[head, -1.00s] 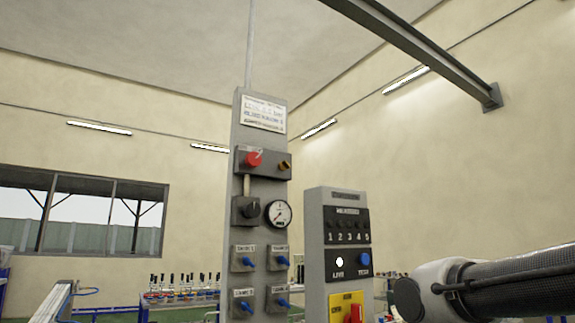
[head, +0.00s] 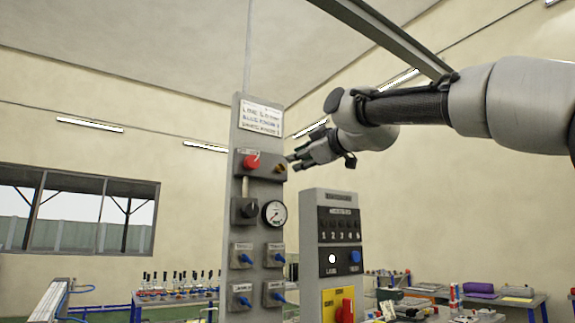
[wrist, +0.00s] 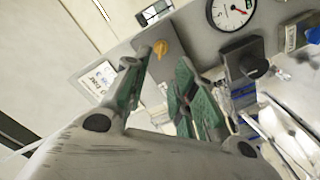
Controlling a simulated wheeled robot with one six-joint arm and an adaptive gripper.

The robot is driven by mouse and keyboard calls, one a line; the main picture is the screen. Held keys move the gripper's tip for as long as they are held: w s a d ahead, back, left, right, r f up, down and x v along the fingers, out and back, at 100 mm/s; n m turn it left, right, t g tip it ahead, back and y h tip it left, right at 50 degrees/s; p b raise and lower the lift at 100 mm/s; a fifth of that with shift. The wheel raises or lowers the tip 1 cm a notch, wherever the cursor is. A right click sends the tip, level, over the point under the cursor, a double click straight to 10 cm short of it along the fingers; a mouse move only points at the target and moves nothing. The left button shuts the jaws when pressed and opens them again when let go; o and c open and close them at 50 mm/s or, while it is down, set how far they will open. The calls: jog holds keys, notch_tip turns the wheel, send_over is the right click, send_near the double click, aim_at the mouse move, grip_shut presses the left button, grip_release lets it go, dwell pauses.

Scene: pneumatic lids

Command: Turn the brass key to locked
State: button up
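The brass key (head: 280,168) sits on a dark block on the tall grey panel, right of a red knob (head: 251,161). An orange-brass piece that looks like the key (wrist: 161,49) shows in the wrist view, just beyond the left fingertip. My gripper (head: 293,164) is close to the panel's right edge, beside the key. In the wrist view its two green-padded fingers (wrist: 165,68) stand apart with nothing between them. I cannot tell whether a finger touches the key.
A pressure gauge (head: 274,213) and a black knob (head: 245,208) sit below the key block. Several blue-handled valves are lower down. A shorter grey box (head: 312,235) with numbered buttons stands just right of the panel, below my arm. Cluttered benches are behind.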

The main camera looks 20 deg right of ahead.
aim_at(283, 165)
jog(key=x, duration=0.7)
jog(key=shift+w+f, duration=0.1)
jog(key=shift+w, duration=0.05)
jog(key=shift+c, duration=0.2)
grip_shut()
